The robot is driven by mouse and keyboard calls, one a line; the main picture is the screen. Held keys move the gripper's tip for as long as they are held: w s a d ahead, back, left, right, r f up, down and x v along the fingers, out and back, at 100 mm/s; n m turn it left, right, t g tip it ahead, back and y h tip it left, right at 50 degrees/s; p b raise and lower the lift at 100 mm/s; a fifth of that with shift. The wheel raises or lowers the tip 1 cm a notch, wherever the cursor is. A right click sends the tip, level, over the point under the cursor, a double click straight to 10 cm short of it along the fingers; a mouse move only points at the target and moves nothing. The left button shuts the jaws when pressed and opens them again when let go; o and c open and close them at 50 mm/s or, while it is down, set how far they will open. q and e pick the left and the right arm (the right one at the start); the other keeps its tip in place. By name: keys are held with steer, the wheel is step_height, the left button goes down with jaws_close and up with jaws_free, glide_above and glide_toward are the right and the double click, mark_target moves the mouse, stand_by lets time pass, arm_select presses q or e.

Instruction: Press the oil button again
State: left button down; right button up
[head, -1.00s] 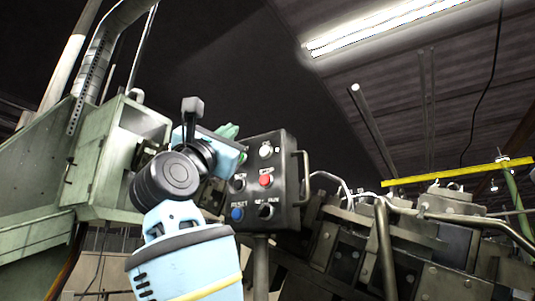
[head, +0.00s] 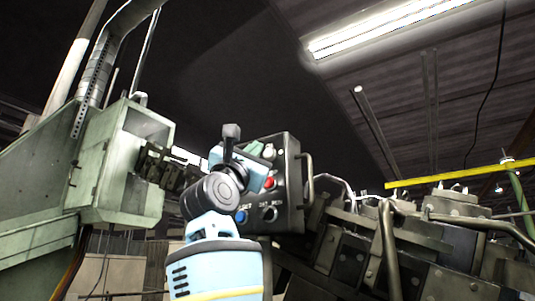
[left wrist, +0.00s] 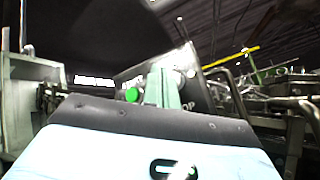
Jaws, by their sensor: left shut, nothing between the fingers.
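The dark control box (head: 292,185) stands at the middle of the head view. Its face carries a white button (head: 268,151), a red button (head: 269,182), a blue button (head: 241,215) and a black selector knob (head: 268,213). I cannot read which label marks the oil button. My left gripper (head: 256,149) is in front of the box's upper part, its pale green fingers shut and empty beside the white button. In the left wrist view the shut fingers (left wrist: 163,86) reach toward the box, with a green button (left wrist: 131,95) to their left. Contact with a button cannot be told. My right gripper is out of view.
A pale green machine cabinet (head: 122,165) stands left of the box. A bent metal handle (head: 309,178) sticks out on the box's right side. Dark machinery with pipes (head: 388,240) fills the lower right, below a yellow rail (head: 450,174).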

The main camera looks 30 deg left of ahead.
arm_select(q)
steer(key=shift+w+d, duration=0.1)
steer(key=shift+w, duration=0.45)
steer(key=shift+w, duration=0.1)
stand_by(1.7)
steer(key=shift+w, duration=0.3)
steer(key=shift+w, duration=0.45)
stand_by(1.0)
steer(key=shift+s, duration=0.8)
steer(key=shift+s+a, duration=0.2)
steer(key=shift+s, duration=2.35)
steer(key=shift+w, duration=0.1)
